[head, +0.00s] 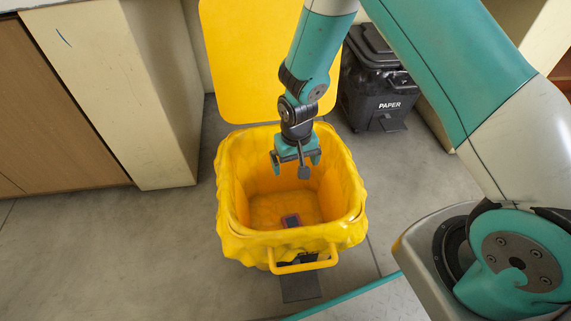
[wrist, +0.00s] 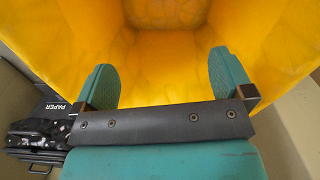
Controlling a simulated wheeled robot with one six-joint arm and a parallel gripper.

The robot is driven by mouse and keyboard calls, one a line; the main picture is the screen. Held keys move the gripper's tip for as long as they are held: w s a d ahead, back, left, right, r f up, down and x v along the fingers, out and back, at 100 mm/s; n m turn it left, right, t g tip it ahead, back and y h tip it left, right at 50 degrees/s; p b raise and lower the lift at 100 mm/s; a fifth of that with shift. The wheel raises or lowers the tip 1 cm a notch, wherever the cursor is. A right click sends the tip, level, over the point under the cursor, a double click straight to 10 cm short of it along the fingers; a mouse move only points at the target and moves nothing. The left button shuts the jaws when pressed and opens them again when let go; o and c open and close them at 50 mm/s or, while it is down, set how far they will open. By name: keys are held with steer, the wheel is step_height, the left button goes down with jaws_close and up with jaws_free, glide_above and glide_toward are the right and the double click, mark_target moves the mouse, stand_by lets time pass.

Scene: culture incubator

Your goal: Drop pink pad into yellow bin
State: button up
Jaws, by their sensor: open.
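The yellow bin (head: 232,231) stands on the floor with its lid up and its mouth open. A small dark pad with a pinkish edge (head: 291,220) lies inside it, low down near the front wall. My gripper (head: 296,163) hangs over the bin's mouth, pointing down, apart from the pad. In the wrist view, my gripper (wrist: 162,62) has its two teal fingers wide apart with nothing between them. The yellow bin's inside (wrist: 165,55) fills the space beyond the fingers; the pad is not visible there.
A black bin marked PAPER (head: 377,85) stands behind and to the right; it also shows at the left of the wrist view (wrist: 40,135). The raised yellow lid (head: 245,55) is behind my gripper. A pale cabinet (head: 125,90) stands at the left. The floor at the front left is clear.

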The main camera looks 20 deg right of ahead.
step_height(320, 180, up, 18)
steer(key=p, duration=0.6)
steer(key=shift+f, duration=0.25)
